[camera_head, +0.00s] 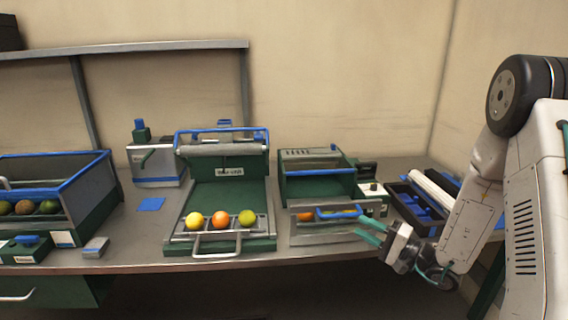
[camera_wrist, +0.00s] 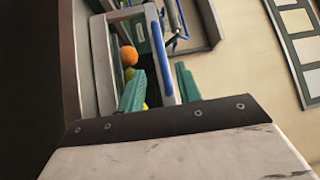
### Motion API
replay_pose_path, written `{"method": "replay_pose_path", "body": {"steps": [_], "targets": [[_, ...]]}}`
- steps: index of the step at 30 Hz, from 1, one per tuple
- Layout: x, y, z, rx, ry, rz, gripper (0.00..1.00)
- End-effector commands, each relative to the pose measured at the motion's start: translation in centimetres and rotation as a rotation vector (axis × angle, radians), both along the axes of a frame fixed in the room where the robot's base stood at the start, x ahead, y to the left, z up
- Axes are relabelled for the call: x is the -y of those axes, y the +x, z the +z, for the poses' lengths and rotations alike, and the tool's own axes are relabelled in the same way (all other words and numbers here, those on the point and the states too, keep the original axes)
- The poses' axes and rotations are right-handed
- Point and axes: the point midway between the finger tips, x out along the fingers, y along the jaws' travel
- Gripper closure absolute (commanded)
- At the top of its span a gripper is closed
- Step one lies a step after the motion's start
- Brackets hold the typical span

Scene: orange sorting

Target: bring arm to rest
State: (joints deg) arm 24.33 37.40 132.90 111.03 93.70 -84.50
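My gripper (camera_head: 364,230) is in front of the right part of the bench, with its two teal fingers apart. In the wrist view the fingers of my gripper (camera_wrist: 160,82) stand on either side of the blue handle (camera_wrist: 162,50); I cannot tell whether they touch it. In the head view this blue handle (camera_head: 338,214) is on the front of a grey tray (camera_head: 315,236), just left of my fingertips. An orange fruit (camera_wrist: 129,56) and yellow-green fruit lie in the tray beside the handle. My arm reaches in from the right.
A blue-rimmed crate (camera_head: 88,180) with several fruits stands at the left. A dark tray (camera_head: 405,197) with blue compartments stands behind my gripper. Open floor lies before the bench.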

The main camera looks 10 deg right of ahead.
Motion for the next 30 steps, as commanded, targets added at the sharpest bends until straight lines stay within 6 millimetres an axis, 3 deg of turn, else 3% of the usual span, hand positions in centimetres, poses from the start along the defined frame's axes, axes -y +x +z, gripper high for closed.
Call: {"method": "replay_pose_path", "body": {"steps": [2, 6, 11, 17, 24, 30], "targets": [[-0.7, -0.6, -0.5, -0.078, 0.039, 0.051, 0.66], [-3.2, -4.1, -1.5, -0.299, 0.098, 0.247, 0.66], [-6.3, -9.1, 0.3, -0.511, 0.042, 0.488, 0.66], [-8.5, -16.2, 3.0, -0.749, -0.191, 0.722, 0.66], [-7.5, -24.0, 5.6, -0.947, -0.647, 0.811, 0.66], [-4.8, -28.1, 7.8, -0.981, -1.035, 0.728, 0.66]]}}
